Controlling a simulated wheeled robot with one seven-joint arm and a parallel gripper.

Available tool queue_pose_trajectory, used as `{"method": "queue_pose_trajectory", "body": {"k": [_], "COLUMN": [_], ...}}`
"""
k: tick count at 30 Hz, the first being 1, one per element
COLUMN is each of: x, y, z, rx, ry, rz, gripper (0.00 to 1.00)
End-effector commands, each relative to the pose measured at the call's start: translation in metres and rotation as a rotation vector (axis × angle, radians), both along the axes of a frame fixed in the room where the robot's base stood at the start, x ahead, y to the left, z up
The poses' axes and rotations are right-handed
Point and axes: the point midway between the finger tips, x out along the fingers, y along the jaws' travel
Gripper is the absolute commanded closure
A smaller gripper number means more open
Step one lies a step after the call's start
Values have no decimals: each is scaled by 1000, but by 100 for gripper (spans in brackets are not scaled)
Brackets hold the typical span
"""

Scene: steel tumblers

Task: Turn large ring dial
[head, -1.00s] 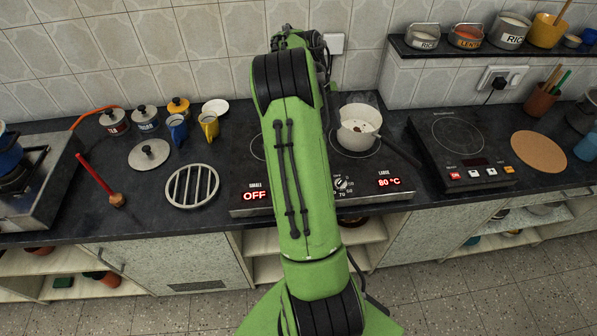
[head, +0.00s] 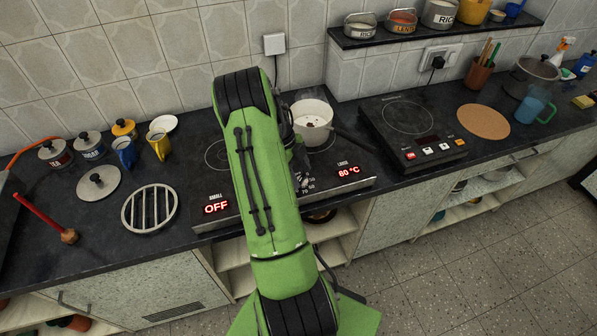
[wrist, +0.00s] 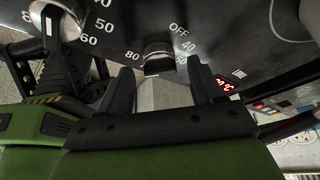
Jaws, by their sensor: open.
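The hob's sloped front panel (head: 362,183) carries a small-ring display reading OFF (head: 215,208) and a large-ring display reading 80 °C (head: 348,171). The large ring dial (wrist: 158,57) shows in the wrist view as a round metal knob, with OFF, 40 and 80 marked around it and a red display (wrist: 225,84) to its right. My gripper (wrist: 160,72) is open, with one dark finger either side of this dial's near edge. I cannot tell whether the fingers touch it. In the head view my arm hides most of the dial and gripper.
A white pot (head: 312,122) stands on the large ring, its handle reaching right. A second dial (wrist: 70,18) lies left in the wrist view. A separate black hob (head: 412,130) stands to the right. A round metal trivet (head: 150,208) lies to the left.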

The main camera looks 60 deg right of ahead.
Motion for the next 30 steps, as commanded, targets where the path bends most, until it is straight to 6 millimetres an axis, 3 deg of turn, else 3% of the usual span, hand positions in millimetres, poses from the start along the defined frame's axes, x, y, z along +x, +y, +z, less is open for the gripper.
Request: {"method": "queue_pose_trajectory", "body": {"k": [6, 17, 30], "x": [0, 0, 0], "y": [0, 0, 1], "z": [0, 0, -2], "rx": [0, 0, -2], "ry": [0, 0, 1], "rz": [0, 0, 107], "gripper": [36, 90, 90]}}
